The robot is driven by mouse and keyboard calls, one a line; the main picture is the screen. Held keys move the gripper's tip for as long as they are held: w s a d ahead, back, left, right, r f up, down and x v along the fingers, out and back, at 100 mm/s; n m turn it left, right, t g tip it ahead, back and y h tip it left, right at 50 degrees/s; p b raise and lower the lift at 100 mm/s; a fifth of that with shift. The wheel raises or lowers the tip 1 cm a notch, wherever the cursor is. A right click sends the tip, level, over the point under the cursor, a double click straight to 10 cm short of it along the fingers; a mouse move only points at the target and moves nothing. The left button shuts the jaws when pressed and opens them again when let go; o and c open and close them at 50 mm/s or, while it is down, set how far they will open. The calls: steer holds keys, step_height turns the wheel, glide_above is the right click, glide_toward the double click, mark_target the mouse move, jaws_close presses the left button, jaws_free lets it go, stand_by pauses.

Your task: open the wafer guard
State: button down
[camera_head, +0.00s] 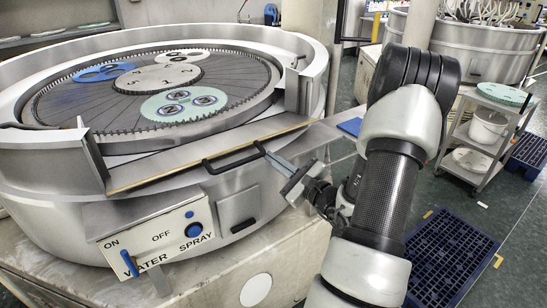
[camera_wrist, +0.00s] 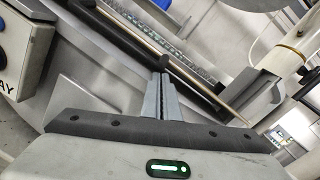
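The wafer guard (camera_head: 165,166) is a flat grey metal panel with a tan edge, lying across the front opening of the round lapping machine. It looks closed. Its black bar handle (camera_head: 232,161) stands on its front side; the handle also crosses the wrist view (camera_wrist: 115,38) diagonally. My gripper (camera_head: 270,157) is at the right end of the handle, pointing at it from the front right. In the wrist view its grey fingers (camera_wrist: 161,78) lie close together, with no clear gap. The tips overlap the handle; I cannot tell whether they touch it.
A control box (camera_head: 160,238) with ON/OFF, water and spray controls sits below the guard, left of my gripper. Wafer carriers (camera_head: 184,104) lie on the lapping plate. A trolley (camera_head: 480,150) stands at right, and a blue pallet (camera_head: 450,262) lies on the floor.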

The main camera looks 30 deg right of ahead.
step_height(320, 180, up, 2)
steer(key=shift+w+a+r, duration=0.1)
steer(key=shift+a+r, duration=0.05)
steer(key=shift+r, duration=0.05)
